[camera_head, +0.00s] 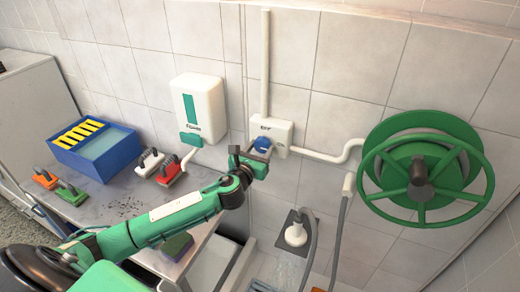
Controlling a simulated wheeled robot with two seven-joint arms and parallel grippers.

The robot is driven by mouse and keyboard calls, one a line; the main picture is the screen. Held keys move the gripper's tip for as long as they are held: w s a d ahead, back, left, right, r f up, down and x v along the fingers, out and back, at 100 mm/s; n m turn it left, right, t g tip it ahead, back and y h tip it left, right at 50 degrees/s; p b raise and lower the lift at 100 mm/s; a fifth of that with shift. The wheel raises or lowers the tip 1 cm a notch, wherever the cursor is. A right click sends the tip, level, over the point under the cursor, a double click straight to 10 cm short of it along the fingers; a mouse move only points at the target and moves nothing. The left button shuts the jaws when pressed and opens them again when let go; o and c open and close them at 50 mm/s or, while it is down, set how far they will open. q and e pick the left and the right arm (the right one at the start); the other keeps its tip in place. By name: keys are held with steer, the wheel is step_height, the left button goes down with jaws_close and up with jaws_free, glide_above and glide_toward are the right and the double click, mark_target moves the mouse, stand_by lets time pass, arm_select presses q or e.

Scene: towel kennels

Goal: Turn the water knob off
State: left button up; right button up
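The water knob (263,144) is blue and sits on the front of a white wall box (279,132) with small dark lettering. White pipes run from the box up the wall and to the right. My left gripper (248,158) is right at the knob, just below and left of it, and overlaps its lower edge in the picture. Its fingers are small and dark here, so I cannot tell whether they are open, shut or touching the knob. My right gripper is not in view.
A green hose reel (425,172) is on the wall at right. A white soap dispenser (200,106) hangs left of the box. Below it, a counter (112,199) holds a blue bin (98,151) and several brushes. A white spray head (296,234) with a grey hose is low down.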

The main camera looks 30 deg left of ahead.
arm_select(q)
steer(key=shift+n, duration=0.4)
steer(key=n+b, duration=0.1)
steer(key=n, duration=0.2)
steer(key=shift+n, duration=0.4)
steer(key=n, duration=0.4)
steer(key=shift+d+n, duration=0.1)
steer(key=shift+n, duration=0.2)
steer(key=n+b, duration=0.1)
steer(key=n, duration=0.3)
steer(key=shift+r+n, duration=0.1)
steer(key=shift+n, duration=0.2)
steer(key=n, duration=0.4)
steer(key=o, duration=1)
steer(key=shift+c, duration=0.2)
